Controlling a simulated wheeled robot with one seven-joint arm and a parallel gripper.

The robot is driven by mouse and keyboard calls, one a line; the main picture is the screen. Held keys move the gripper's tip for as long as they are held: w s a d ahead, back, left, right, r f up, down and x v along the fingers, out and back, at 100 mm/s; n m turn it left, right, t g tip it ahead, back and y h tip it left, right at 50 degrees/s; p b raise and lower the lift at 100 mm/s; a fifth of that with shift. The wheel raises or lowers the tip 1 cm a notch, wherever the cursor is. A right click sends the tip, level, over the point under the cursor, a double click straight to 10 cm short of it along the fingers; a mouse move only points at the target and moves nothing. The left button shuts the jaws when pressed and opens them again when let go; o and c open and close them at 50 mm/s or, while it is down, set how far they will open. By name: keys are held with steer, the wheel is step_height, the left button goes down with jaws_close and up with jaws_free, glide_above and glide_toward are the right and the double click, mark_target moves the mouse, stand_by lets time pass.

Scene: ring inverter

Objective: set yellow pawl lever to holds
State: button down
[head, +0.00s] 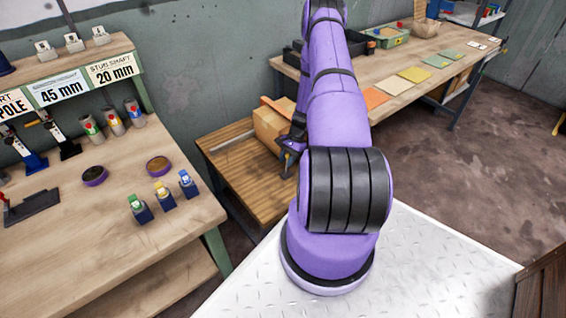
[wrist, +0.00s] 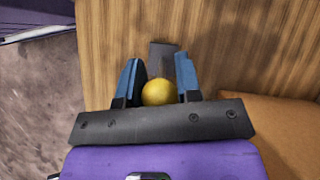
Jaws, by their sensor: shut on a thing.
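In the wrist view a round yellow knob (wrist: 159,93) sits between the two blue fingers of my gripper (wrist: 158,76), which is shut on it. A short dark grey piece (wrist: 163,50) shows just beyond the knob, over wooden boards. The knob looks like the end of the yellow pawl lever; the rest of the lever is hidden, so its setting cannot be told. In the head view my gripper (head: 288,160) is low at the right side of the low wooden bench (head: 237,180), partly hidden by my purple arm. The knob does not show there.
A cardboard box (head: 272,128) stands on the low bench close to my gripper; it also shows at right in the wrist view (wrist: 270,125). At left a workbench (head: 75,235) holds several small parts and levers. A long bench (head: 400,85) stands at the back.

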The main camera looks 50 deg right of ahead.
steer(key=shift+s+d+f, duration=0.2)
steer(key=shift+s+d, duration=0.05)
steer(key=shift+d, duration=0.55)
steer(key=shift+s+d+f, duration=0.15)
steer(key=shift+s+d, duration=0.05)
steer(key=shift+d, duration=0.55)
steer(key=shift+s+a, duration=0.1)
steer(key=c, duration=0.8)
jaws_free()
steer(key=s+a+r, duration=0.1)
steer(key=s+a, duration=0.2)
steer(key=s, duration=0.1)
steer(key=s+a+r, duration=0.2)
steer(key=s+a, duration=0.1)
steer(key=s, duration=0.1)
steer(key=s+a+r, duration=0.2)
steer(key=s+a, duration=0.1)
steer(key=s, duration=0.1)
steer(key=shift+s+a, duration=0.25)
steer(key=shift+a, duration=0.15)
